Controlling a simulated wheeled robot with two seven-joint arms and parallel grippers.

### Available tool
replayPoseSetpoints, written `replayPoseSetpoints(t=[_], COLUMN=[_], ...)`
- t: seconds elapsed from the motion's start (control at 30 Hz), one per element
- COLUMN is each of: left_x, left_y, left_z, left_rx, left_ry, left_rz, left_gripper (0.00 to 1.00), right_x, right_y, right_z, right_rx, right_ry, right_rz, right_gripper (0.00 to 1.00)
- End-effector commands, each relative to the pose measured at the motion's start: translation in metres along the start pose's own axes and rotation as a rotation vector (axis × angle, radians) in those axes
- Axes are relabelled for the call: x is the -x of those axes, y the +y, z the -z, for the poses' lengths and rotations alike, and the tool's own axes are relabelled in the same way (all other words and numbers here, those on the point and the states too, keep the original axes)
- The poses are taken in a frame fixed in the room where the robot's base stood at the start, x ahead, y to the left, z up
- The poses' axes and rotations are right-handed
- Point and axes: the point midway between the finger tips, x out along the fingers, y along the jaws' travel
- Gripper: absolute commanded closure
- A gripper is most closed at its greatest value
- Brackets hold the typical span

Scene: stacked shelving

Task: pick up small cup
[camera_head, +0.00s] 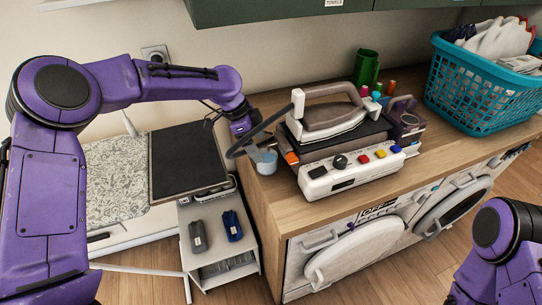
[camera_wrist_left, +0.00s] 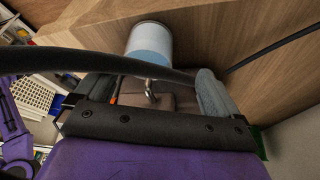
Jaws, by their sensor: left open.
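The small cup (camera_head: 265,162), pale blue and white, stands on the wooden countertop's left end, left of the control box. It also shows in the left wrist view (camera_wrist_left: 150,45), at the top centre beyond the fingers. My left gripper (camera_head: 243,146) is open and empty, close beside the cup on its upper left in the head view. In the left wrist view my left gripper (camera_wrist_left: 152,88) has its fingers spread, with the cup ahead of the gap. Whether a finger touches the cup cannot be told. My right gripper is out of view.
An iron (camera_head: 330,115) sits on a stack behind a control box (camera_head: 350,172), right of the cup. A dark cord (camera_wrist_left: 110,62) crosses before the left fingers. A green cup (camera_head: 366,68) and teal basket (camera_head: 470,88) stand farther back. Below left is a small cabinet (camera_head: 190,228).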

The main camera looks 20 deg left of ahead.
Motion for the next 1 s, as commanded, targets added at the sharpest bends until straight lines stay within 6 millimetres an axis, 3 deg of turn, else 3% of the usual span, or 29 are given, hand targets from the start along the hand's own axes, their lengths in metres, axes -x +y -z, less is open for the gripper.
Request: replayPoseSetpoints(t=[0.17,0.4,0.67,0.87,1.0], left_x=[-0.022,-0.069,-0.078,-0.077,-0.077], left_y=[-0.003,-0.008,-0.009,-0.009,-0.009], left_z=[0.001,-0.001,-0.001,-0.002,-0.002], left_rx=[0.003,0.008,0.007,0.008,0.008], left_ry=[-0.001,-0.005,-0.005,-0.005,-0.005], left_rz=[-0.005,-0.014,-0.013,-0.012,-0.012], left_gripper=[0.04,0.04,0.04,0.65,0.71], right_x=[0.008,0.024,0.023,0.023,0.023], right_y=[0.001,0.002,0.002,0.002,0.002], right_z=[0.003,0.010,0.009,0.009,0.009], right_rx=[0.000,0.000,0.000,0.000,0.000], right_ry=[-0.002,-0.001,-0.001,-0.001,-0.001], right_rz=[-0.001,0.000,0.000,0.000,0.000], right_gripper=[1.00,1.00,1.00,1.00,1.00])
